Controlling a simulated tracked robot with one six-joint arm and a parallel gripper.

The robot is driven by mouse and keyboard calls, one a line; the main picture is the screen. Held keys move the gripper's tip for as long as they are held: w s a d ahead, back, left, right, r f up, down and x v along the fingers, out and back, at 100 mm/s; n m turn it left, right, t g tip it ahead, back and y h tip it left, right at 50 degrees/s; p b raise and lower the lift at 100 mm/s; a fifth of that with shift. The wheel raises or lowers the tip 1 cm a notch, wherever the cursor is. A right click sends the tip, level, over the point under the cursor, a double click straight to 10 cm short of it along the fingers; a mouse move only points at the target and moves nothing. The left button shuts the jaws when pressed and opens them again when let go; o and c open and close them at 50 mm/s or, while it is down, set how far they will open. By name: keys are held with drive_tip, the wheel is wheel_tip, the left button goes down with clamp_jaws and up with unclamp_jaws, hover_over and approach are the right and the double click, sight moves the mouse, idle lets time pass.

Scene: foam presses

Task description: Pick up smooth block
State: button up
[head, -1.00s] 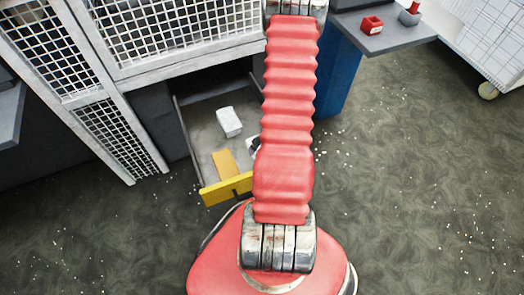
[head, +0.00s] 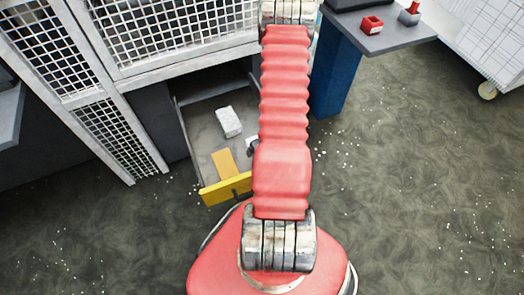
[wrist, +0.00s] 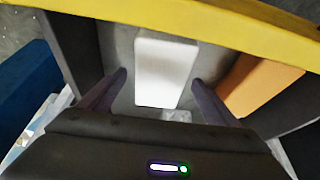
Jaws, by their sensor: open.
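A smooth white block (wrist: 166,70) lies on the grey floor of an open drawer in the wrist view. My gripper (wrist: 160,80) is open, with one dark finger on each side of the block's near part. The fingers look apart from the block, and their height over it is hard to tell. In the head view my red arm hides most of the gripper and this block. A pale, rough-looking block (head: 229,121) lies deeper in the drawer. A pale patch at the gripper's base in the wrist view is mostly hidden.
The drawer's yellow front (head: 226,188) crosses the top of the wrist view. An orange piece (head: 224,163) lies behind it, right of the white block in the wrist view (wrist: 258,85). Dark drawer walls stand at both sides. A grey shelf (head: 385,38) holds red parts.

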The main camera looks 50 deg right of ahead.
drive_tip(key=shift+x, duration=1.2)
drive_tip(key=shift+c, duration=0.6)
drive_tip(key=c, duration=1)
drive_tip(key=shift+r, duration=0.15)
drive_tip(key=shift+r, duration=13.85)
